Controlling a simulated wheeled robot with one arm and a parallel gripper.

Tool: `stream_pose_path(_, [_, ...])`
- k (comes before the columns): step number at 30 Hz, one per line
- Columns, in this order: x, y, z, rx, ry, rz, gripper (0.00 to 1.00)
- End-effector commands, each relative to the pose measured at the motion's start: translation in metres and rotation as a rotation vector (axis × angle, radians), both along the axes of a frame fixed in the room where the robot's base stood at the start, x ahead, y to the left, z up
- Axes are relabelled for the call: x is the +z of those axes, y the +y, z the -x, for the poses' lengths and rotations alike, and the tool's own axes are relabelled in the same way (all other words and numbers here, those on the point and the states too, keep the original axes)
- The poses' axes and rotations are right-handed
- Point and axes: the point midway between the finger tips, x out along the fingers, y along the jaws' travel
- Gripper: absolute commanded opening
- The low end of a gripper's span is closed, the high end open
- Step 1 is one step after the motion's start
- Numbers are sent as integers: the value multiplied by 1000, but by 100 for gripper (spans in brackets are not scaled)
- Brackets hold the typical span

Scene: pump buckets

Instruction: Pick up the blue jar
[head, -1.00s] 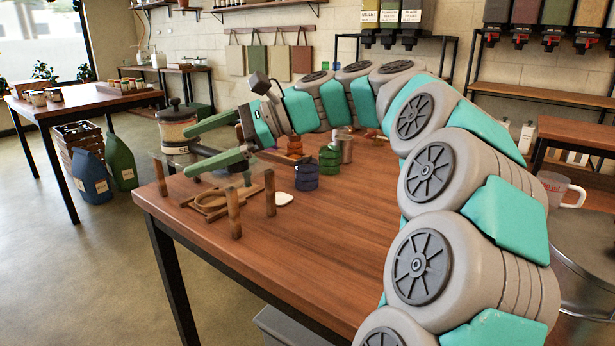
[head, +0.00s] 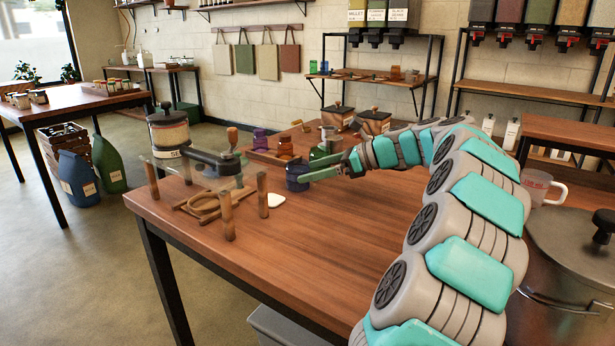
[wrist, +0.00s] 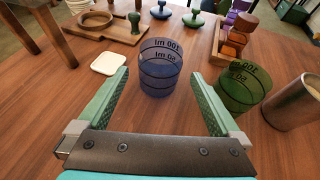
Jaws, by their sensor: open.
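The blue jar (head: 296,180) is a small see-through cup standing upright on the wooden table. My gripper (head: 306,170) is low over the table, coming from the right. In the wrist view my gripper (wrist: 161,84) is open, with one green finger on each side of the jar's near part. Gaps show between the jar and both fingers. In the head view one finger hides part of the jar.
A green jar (wrist: 243,86) stands close beside my right finger, with a metal cup (wrist: 294,103) beyond it. A white square (wrist: 109,63) lies left of the jar. A wooden stand (head: 228,208) and a grinder-like device (head: 172,135) are at the left. The front table is clear.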

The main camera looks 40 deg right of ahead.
Motion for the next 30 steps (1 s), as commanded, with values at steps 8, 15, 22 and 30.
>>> stream_pose_path(8, [-11,14,-18,3,3,6,100])
stream_pose_path(15, [-19,31,-37,8,5,3,100])
stream_pose_path(22, [-27,43,-56,4,2,4,100])
stream_pose_path(30, [-28,43,-56,4,2,4,91])
